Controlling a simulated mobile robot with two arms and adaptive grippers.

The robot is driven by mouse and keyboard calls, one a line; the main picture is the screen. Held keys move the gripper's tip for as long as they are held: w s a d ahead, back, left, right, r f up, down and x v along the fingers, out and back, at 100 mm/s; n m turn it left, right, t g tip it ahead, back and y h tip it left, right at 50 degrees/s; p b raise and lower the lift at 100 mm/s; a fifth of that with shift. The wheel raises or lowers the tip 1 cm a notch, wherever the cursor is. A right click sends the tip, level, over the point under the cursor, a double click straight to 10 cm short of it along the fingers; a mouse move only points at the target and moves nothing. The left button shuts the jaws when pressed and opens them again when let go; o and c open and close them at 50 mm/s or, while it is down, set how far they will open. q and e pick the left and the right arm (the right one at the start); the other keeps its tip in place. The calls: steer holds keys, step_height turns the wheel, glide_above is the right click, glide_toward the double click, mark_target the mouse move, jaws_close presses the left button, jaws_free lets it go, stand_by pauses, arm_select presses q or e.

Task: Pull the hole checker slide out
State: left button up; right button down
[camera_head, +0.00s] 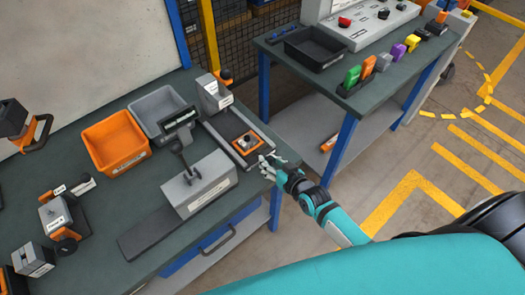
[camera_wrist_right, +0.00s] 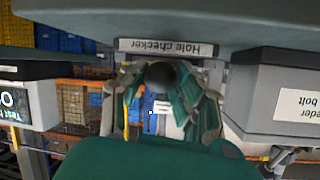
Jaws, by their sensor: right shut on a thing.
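The hole checker (camera_head: 222,127) is a grey tray-like fixture on the workbench, with an orange plate (camera_head: 243,138) on it. My right gripper (camera_head: 268,163) is at the fixture's near right end. In the right wrist view, my right gripper (camera_wrist_right: 162,82) has its fingers closed around a dark round knob (camera_wrist_right: 160,72), just by the "Hole checker" label (camera_wrist_right: 180,48). The fingers cover the sides of the knob, and how far out the slide stands cannot be told. My left gripper is not in view.
A grey box with a lever (camera_head: 200,184) stands left of the hole checker. An orange bin (camera_head: 115,142) and a grey bin (camera_head: 158,110) are farther left. A second bench (camera_head: 385,75) stands beyond a gap. The floor (camera_head: 420,160) to the right is open.

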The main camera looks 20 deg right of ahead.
steer(key=shift+s, duration=0.2)
steer(key=shift+f, duration=0.2)
steer(key=c, duration=1.3)
jaws_free()
steer(key=shift+d, duration=0.1)
steer(key=shift+c, duration=0.2)
steer(key=o, duration=0.4)
steer(key=shift+s+r, duration=0.15)
steer(key=shift+s, duration=0.05)
steer(key=shift+w, duration=0.1)
steer(key=v, duration=1.2)
steer(key=shift+d, duration=0.1)
